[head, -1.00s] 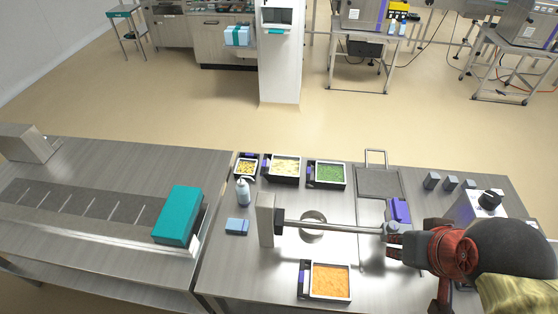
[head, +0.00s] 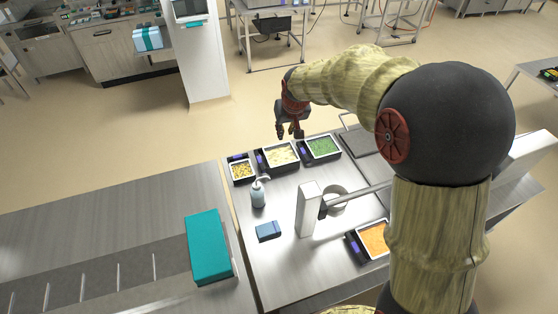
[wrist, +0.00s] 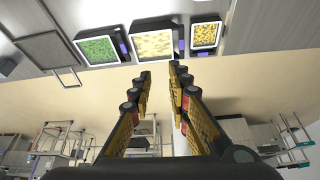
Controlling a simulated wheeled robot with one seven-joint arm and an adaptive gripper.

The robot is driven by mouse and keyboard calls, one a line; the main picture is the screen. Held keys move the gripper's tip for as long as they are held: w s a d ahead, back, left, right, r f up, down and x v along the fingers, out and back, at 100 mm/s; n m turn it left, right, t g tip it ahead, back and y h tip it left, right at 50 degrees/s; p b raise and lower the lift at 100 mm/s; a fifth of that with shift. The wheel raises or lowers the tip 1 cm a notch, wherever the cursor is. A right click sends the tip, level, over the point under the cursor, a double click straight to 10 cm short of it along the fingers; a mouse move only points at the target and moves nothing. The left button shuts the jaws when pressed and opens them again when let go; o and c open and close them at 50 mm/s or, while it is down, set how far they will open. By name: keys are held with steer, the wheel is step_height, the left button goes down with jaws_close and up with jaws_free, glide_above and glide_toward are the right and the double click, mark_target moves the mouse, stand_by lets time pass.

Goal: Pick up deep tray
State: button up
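Three filled trays stand in a row along the table's far edge: one with yellow pieces (head: 243,181), a middle one with pale contents (head: 285,169), and one with green contents (head: 326,158). A tray with orange contents (head: 357,245) stands nearer, partly hidden by my arm. I cannot tell for certain which is the deep tray. My gripper (head: 289,134) is above and just beyond the row, near the middle and green trays. In the wrist view its fingers (wrist: 160,72) are apart and empty, pointing toward the middle tray (wrist: 154,61), not touching it.
A teal box (head: 208,247) sits on the conveyor at left. Open floor lies beyond the table.

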steer(key=w+a+f, duration=0.3)
steer(key=w+f, duration=0.1)
steer(key=f, duration=0.2)
steer(key=w+a+f, duration=0.3)
steer(key=f, duration=0.4)
steer(key=n+b, duration=0.1)
glide_above(259, 160)
steer(key=s, duration=0.2)
steer(key=shift+g, duration=0.3)
steer(key=f, duration=1)
steer(key=shift+s+d+f, duration=0.15)
steer(key=shift+d+f, duration=0.2)
steer(key=shift+f, duration=0.05)
steer(key=shift+b+x, duration=0.85)
steer(key=shift+x, duration=1.8)
steer(key=shift+f, duration=0.25)
steer(key=shift+c, duration=0.3)
steer(key=c, duration=0.4)
steer(key=shift+r, duration=0.1)
jaws_close()
